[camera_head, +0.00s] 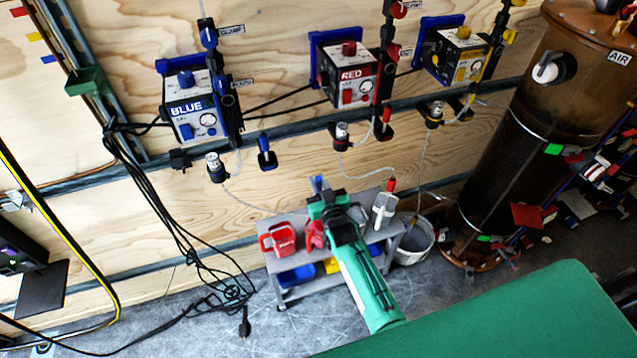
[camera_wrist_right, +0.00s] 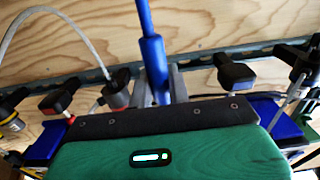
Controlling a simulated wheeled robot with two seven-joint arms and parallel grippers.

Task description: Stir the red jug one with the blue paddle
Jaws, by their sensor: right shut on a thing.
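My right gripper (camera_head: 319,190) is above the small cart in the head view, with the green arm reaching in from the lower right. It is shut on the blue paddle (camera_head: 317,183); the blue shaft (camera_wrist_right: 153,65) stands between the grey fingers in the right wrist view. The paddle's lower end is hidden. The red jug (camera_head: 278,240) stands on the cart's top, left of and below the gripper in the picture, apart from it. Another red piece (camera_head: 315,237) shows beside my arm, partly hidden. My left gripper is not in view.
The grey cart (camera_head: 273,263) has blue and yellow bins underneath. A white holder (camera_head: 384,211) with a red handle stands at its right. A bucket (camera_head: 414,242) is beside it. Pump boxes and thin hoses hang on the wooden wall behind. Black cables (camera_head: 185,235) hang left.

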